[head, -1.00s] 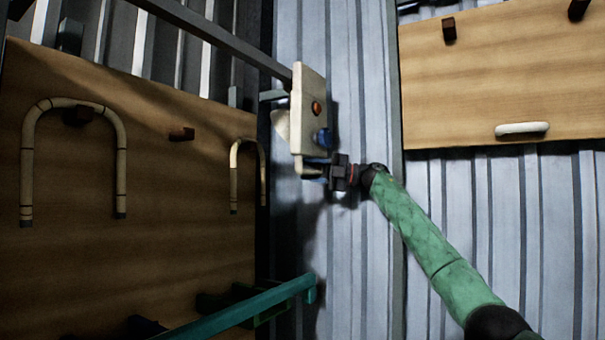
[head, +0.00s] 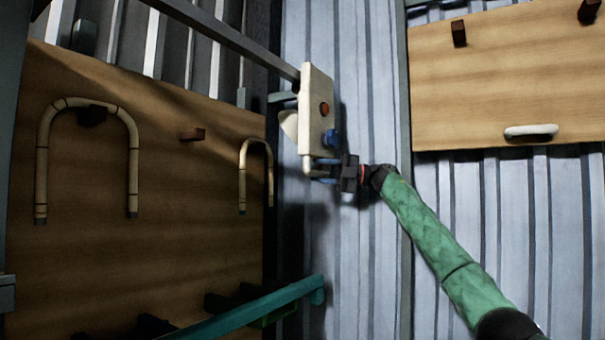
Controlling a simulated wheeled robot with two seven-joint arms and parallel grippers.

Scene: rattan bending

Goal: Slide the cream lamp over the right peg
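A cream box-shaped fixture (head: 318,90) with an orange button and a blue knob hangs in the middle, in front of the metal wall. A rounded cream shade-like piece (head: 290,124) shows behind its left side. A cream bent tube (head: 307,165) comes down below the box. I cannot tell for certain which of these parts is the lamp. My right gripper (head: 325,170) is at this tube, its blue fingers above and below the tube's bend. Whether they press on it is too small to tell. Dark wooden pegs show on both boards. My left gripper is not in view.
Bent canes (head: 87,104) and (head: 256,142) hang on the left board (head: 165,235). A short peg (head: 192,134) sits between them. The right board (head: 500,85) carries pegs (head: 459,33) and a cream loop (head: 531,131). A teal bar (head: 250,309) crosses the bottom.

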